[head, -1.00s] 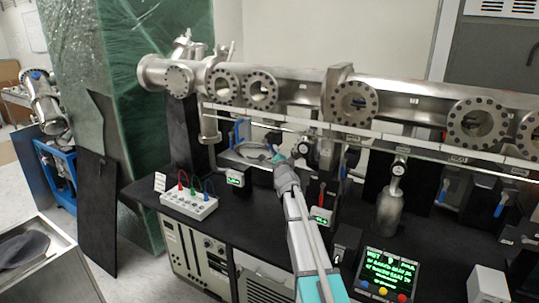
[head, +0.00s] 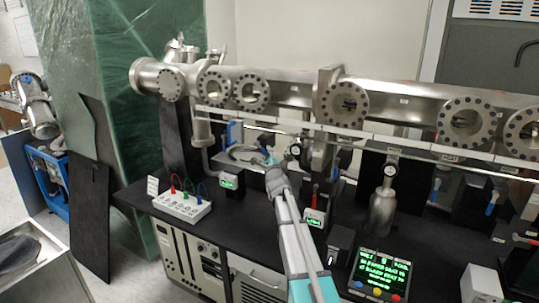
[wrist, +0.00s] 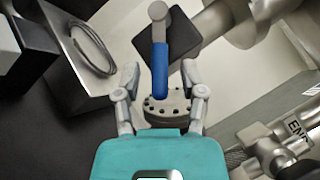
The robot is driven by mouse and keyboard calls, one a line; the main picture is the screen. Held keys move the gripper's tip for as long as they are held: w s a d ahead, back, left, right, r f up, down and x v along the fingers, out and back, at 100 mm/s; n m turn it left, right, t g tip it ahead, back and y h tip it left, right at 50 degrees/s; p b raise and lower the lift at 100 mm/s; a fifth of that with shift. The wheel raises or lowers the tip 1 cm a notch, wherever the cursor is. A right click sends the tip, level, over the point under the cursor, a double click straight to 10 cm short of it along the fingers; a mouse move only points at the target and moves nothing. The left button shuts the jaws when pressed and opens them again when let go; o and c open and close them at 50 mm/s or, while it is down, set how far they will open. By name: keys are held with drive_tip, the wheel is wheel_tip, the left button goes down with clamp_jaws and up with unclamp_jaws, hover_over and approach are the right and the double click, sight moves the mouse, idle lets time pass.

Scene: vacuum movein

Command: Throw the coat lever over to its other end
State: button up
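A lever with a blue grip (wrist: 160,75) and a grey rounded end stands over a round bolted flange (wrist: 168,105) in the wrist view. I cannot read a label marking it as the coat lever. My gripper (wrist: 161,70) is open, with one finger on each side of the blue grip and gaps on both sides. I see no contact. In the head view my gripper (head: 270,164) is small and reaches over the bench towards the steel beamline; my arm hides part of the bench below it.
The steel pipe with round flanges (head: 345,103) runs above the black bench (head: 250,222). A gauge (head: 295,150) stands right of my gripper. A switch box (head: 182,206) with coloured leads and a green-text screen (head: 384,272) are on the bench. A coiled wire (wrist: 92,50) lies left of the lever.

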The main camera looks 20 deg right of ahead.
drive_tip(key=c, duration=0.4)
drive_tip(key=shift+s+a+n+y, duration=0.1)
drive_tip(key=shift+a+n+y, duration=0.2)
drive_tip(key=shift+a+y, duration=0.15)
clamp_jaws()
drive_tip(key=s+a+n+g+h+p, duration=0.1)
drive_tip(key=a+n+g+h+p, duration=0.1)
drive_tip(key=a+n+g+p, duration=0.25)
drive_tip(key=s+a+r+n+g+h+p, duration=0.2)
drive_tip(key=s+r+n+g+h+p, duration=0.1)
drive_tip(key=s+r+h+p, duration=0.3)
drive_tip(key=s+g+h+p, duration=0.1)
drive_tip(key=s+h, duration=0.1)
drive_tip(key=h, duration=0.1)
drive_tip(key=shift+s+n+h, duration=0.35)
drive_tip(key=shift+s, duration=0.05)
drive_tip(key=shift+a+g, duration=0.1)
drive_tip(key=shift+g, duration=0.15)
